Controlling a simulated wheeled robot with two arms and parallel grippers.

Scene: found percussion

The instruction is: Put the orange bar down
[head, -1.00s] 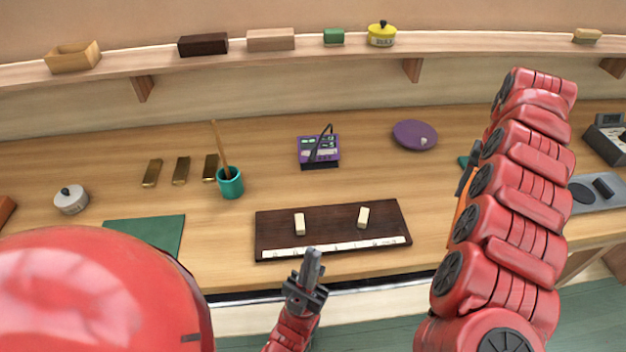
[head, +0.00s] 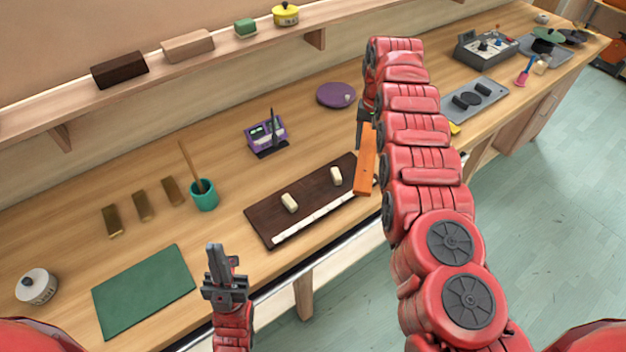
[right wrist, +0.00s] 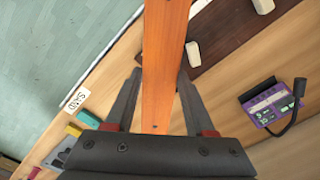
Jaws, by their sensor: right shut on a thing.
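The orange bar (head: 366,165) is held in my right gripper (head: 365,125). In the head view it shows beside my red right arm, by the right end of the dark brown board (head: 262,216); part may be hidden by the arm. In the right wrist view the orange bar (right wrist: 165,50) runs lengthwise between the two fingers of my right gripper (right wrist: 160,75). Whether it touches anything below is unclear. The board carries two cream blocks (head: 336,177) and a pale keyed strip. My left gripper (head: 217,262) is near the table's front edge, pointing up in the picture, with nothing visible in it.
A purple device (head: 265,135) and a purple disc (head: 336,95) stand behind the board. A teal cup with a stick (head: 204,197), several brass bars (head: 142,206), and a green mat (head: 145,290) are to the left. Bare wood lies between the cup and board.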

